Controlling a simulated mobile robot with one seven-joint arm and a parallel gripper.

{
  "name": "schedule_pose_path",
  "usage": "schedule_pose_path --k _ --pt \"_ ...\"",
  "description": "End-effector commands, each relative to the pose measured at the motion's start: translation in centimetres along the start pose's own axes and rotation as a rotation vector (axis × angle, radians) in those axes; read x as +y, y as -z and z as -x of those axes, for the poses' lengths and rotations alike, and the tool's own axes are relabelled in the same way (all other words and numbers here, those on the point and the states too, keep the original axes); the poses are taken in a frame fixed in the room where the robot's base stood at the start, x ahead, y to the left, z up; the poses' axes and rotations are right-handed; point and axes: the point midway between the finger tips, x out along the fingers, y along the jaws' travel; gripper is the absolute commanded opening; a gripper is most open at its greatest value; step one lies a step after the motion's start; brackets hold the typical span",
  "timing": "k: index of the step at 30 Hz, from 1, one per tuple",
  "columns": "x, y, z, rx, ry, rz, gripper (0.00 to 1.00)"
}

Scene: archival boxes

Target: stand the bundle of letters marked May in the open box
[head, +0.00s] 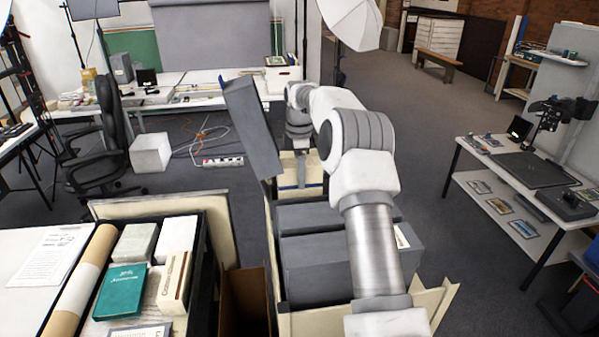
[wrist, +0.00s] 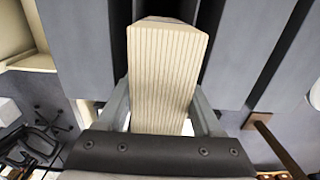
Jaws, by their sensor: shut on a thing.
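My gripper (wrist: 162,108) is shut on a cream bundle (wrist: 165,75) with many fine parallel lines, like stacked paper edges. In the wrist view the bundle sits between the two fingers, with dark grey slabs on both sides of it. No May mark can be read. In the head view the fingers and bundle are hard to make out behind my arm. A tall dark grey panel (head: 250,130) stands tilted, left of my wrist. Grey boxes (head: 312,265) lie in a cream-walled crate (head: 440,300) below my arm. I cannot tell which is the open box.
At the lower left, a dark crate holds a green book (head: 119,291) and pale boxes, next to a cardboard tube (head: 80,285). A brown open carton (head: 245,300) stands between the crates. A table (head: 500,165) is at the right.

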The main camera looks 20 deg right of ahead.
Motion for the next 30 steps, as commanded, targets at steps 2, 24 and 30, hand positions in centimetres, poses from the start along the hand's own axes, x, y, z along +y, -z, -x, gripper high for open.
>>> schedule_pose_path --k 2,24,30 --pt "0.0 0.0 -0.2 0.0 -0.002 -0.001 0.0" --pt "0.0 0.0 -2.1 0.0 -0.002 0.0 0.0" --pt "0.0 0.0 -2.1 0.0 -0.001 0.0 0.87"
